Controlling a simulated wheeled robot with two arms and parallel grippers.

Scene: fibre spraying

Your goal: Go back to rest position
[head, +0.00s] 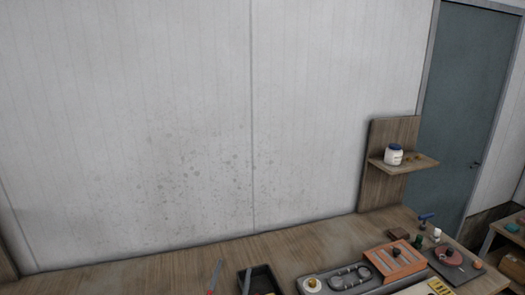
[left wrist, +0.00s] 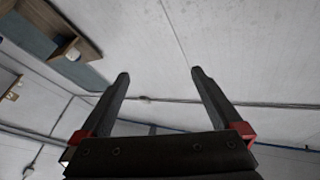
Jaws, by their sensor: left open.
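My left gripper (head: 232,267) shows only by its finger ends at the bottom edge of the head view, in front of the wooden workbench (head: 180,268). In the left wrist view the left gripper (left wrist: 159,73) is open, its two dark fingers wide apart with nothing between them. Behind the fingers are the pale wall and ceiling lines, so no object is close to it. My right gripper is in neither view.
A black tray (head: 262,272) lies just right of the left gripper. Farther right are a grey tray (head: 318,275), an orange rack (head: 393,266) and several small items. A wooden shelf (head: 410,165) holds a white jar (head: 393,156). The bench's left part is clear.

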